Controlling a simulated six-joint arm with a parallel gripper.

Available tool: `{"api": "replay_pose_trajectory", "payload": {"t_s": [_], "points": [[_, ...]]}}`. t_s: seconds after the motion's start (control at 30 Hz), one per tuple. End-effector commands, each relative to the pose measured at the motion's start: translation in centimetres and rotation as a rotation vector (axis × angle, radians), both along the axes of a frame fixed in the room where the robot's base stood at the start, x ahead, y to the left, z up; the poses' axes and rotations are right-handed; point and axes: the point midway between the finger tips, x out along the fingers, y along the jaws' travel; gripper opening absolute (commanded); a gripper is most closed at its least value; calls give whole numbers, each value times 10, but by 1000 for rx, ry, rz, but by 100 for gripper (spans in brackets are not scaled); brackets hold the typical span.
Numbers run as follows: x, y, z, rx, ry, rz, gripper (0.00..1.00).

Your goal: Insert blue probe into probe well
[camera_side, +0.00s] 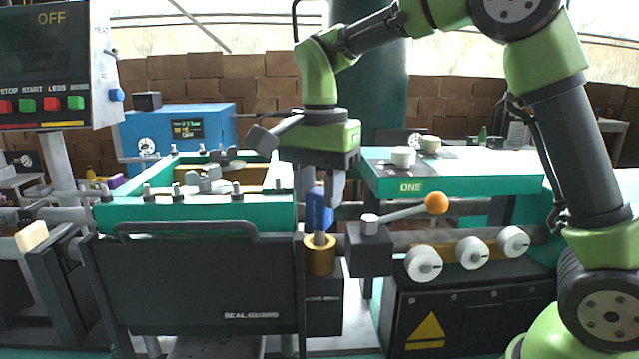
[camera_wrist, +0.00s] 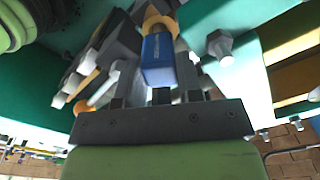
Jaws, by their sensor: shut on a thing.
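The blue probe (camera_side: 318,212) hangs upright below my gripper (camera_side: 328,192), which is shut on its blue upper part. Its pale lower shaft reaches down to the brass-coloured probe well (camera_side: 319,256), and the tip is at or inside the well's top; how deep it sits I cannot tell. In the wrist view the blue probe (camera_wrist: 158,58) lies between my gripper's fingers (camera_wrist: 165,75), with part of the gold well (camera_wrist: 158,18) beyond it.
A dark guard panel marked SEAL GUARD (camera_side: 200,285) stands left of the well. A lever with an orange knob (camera_side: 436,203) and white dials (camera_side: 473,252) are to the right. A green-edged table marked ONE (camera_side: 460,184) is behind on the right. A control panel reading OFF (camera_side: 50,60) stands at left.

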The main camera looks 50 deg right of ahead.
Motion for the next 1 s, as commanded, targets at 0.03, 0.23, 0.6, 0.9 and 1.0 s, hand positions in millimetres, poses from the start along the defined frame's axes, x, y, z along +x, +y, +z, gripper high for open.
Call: {"api": "replay_pose_trajectory", "payload": {"t_s": [0.03,0.23,0.6,0.9,1.0], "points": [[0,0,-1,0,1,0,3],[0,0,-6,0,1,0,3],[0,0,-8,-1,0,0,3],[0,0,-1,-1,-1,1,3],[0,0,-1,-1,-1,1,3]]}}
